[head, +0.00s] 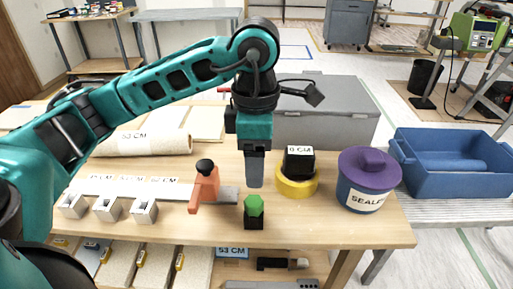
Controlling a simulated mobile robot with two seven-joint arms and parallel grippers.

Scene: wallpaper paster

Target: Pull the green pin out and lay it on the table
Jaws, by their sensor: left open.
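The green pin (254,204) has a faceted green head and stands upright in a small black block (254,222) near the table's front edge. How far its shaft goes into the block is hidden. My left gripper (255,184) points straight down just above and behind the pin in the picture, apart from it. Its fingers line up in this view, so the gap between them is hidden; it is open and holds nothing that I can see. The wooden table (330,232) has bare surface right of the block. My right gripper is not in view.
An orange slider (207,186) with a black knob sits on a metal rail left of the pin, by several metal blocks (107,208). A yellow ring (296,186) with a black "0 CM" block and a purple-lidded sealer pot (367,180) stand right. A grey box (345,108) is behind.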

